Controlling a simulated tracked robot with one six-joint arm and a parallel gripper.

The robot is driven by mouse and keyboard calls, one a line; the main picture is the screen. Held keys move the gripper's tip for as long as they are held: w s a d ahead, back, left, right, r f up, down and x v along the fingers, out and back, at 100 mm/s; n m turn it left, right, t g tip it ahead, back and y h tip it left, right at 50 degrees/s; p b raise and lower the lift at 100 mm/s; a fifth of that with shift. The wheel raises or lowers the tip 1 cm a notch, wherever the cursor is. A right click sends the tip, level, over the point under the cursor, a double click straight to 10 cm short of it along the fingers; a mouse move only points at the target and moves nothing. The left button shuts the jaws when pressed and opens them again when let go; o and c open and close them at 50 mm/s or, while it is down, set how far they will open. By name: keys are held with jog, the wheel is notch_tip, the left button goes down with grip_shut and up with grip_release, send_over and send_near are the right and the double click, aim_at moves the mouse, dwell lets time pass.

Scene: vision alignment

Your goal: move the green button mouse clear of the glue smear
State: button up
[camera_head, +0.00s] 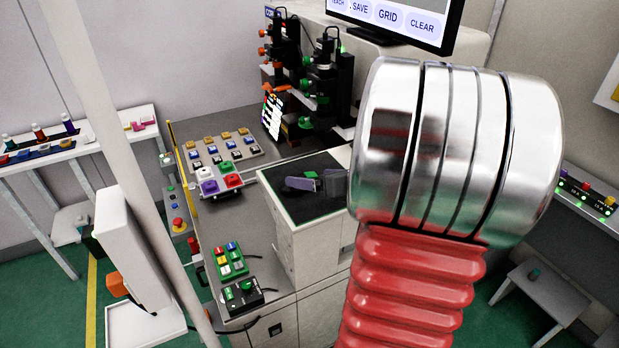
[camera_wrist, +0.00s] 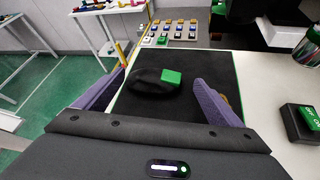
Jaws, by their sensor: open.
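The green button mouse is a dark, rounded mouse (camera_wrist: 150,84) with a bright green block-like button at its right end. It lies on the black mat (camera_wrist: 185,112), which has a green edge. My gripper (camera_wrist: 160,78) is open, with one purple finger on each side of the mouse in the wrist view and a visible gap on both sides. The fingers hold nothing. I cannot make out the glue smear in either view.
A dark box with a green top (camera_wrist: 301,122) and a can (camera_wrist: 309,46) stand right of the mat. A panel of coloured buttons (camera_head: 220,150) stands beyond it. The mat's near right part looks clear. My red arm covers much of the head view's right side.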

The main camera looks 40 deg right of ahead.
jog(key=v, duration=1.1)
jog(key=shift+s+a, duration=0.1)
